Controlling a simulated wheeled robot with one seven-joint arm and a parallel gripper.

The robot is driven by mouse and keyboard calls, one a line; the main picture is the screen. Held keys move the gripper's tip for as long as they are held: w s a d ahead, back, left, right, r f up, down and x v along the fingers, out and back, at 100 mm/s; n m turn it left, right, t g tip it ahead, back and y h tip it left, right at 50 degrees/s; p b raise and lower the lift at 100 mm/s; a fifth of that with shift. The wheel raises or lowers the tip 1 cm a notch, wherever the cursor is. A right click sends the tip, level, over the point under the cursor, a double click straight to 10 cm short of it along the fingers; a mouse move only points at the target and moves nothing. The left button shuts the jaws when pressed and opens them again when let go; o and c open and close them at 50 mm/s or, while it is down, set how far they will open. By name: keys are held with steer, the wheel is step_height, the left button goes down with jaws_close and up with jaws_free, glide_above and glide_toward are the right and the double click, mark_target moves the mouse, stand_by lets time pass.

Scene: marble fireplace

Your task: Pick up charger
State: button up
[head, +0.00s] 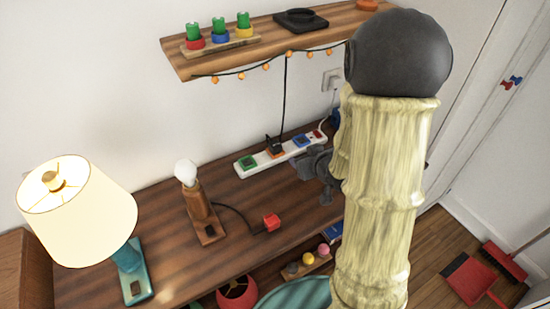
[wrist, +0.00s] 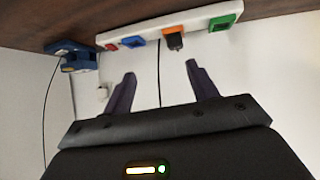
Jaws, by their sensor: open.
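A white power strip (head: 262,158) lies on the wooden desk by the wall, with coloured sockets along it. A black plug (head: 273,146) with an upright cord sits in its orange socket; it also shows in the wrist view (wrist: 175,41). A blue device (wrist: 70,55) with a dark cord lies beyond the strip's red end; my arm mostly hides it in the head view. I cannot tell which of these is the charger. My gripper (wrist: 161,70) is open and empty, its fingers toward the strip and apart from it. The black plug appears ahead, nearer the right finger.
A bulb lamp (head: 202,215) with a red plug (head: 271,222) and a shaded lamp (head: 75,210) stand left. A shelf (head: 180,67) with hanging string lights overhangs the desk. A wall socket (head: 331,80) is behind. Bare desk lies in front of the strip.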

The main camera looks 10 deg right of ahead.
mark_target(273, 143)
steer(key=f+t+y+b, duration=0.1)
steer(key=w+f+y+b, duration=0.1)
steer(key=a+f+n+t+y+b, duration=0.1)
steer(key=shift+w+f+t, duration=0.15)
steer(key=shift+w+t, duration=0.05)
steer(key=shift+t, duration=0.1)
steer(key=x, duration=1.2)
steer(key=shift+w+f+p, duration=0.1)
steer(key=shift+w+p, duration=0.05)
steer(key=shift+p, duration=0.2)
steer(key=shift+w, duration=0.1)
steer(key=x, duration=0.5)
steer(key=shift+f, duration=0.1)
